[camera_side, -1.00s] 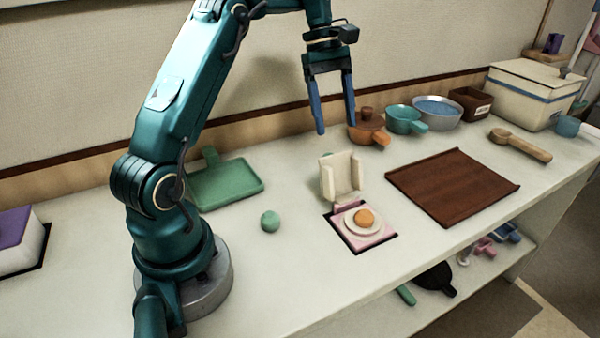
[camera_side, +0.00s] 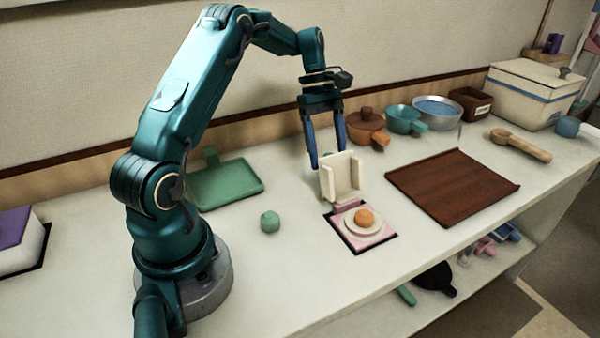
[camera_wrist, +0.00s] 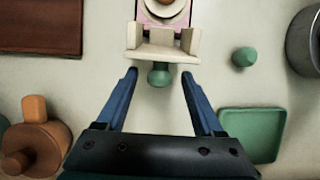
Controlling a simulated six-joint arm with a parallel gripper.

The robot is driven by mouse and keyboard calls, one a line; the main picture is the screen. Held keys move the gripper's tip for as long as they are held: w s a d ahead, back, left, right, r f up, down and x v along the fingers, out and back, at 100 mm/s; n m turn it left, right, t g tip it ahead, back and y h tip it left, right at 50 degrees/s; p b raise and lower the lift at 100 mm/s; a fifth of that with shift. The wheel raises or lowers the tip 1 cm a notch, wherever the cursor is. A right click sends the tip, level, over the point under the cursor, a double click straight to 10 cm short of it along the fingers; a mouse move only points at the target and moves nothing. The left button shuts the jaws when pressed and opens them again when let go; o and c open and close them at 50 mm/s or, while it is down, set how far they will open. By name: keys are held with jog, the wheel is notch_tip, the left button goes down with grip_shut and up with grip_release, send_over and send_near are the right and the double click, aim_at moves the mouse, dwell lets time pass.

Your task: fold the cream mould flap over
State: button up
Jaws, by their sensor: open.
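The cream mould flap (camera_side: 341,177) stands upright at the back edge of the pink mould base (camera_side: 372,238), which lies on a dark square. An orange ball (camera_side: 364,217) sits in the round cream ring on the base. In the wrist view the flap (camera_wrist: 162,53) is at the top centre, with a green knob (camera_wrist: 159,76) on its near side. My gripper (camera_side: 328,168) is open and empty, just behind the flap in the side view. In the wrist view its blue fingertips (camera_wrist: 159,72) are on either side of the knob, apart from it.
A brown board (camera_side: 452,186) lies to the right. A brown lidded pot (camera_side: 367,127) and a teal pan (camera_side: 404,119) stand behind. The counter in front of the green ball is clear.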

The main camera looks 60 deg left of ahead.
grip_shut()
dwell(1.4)
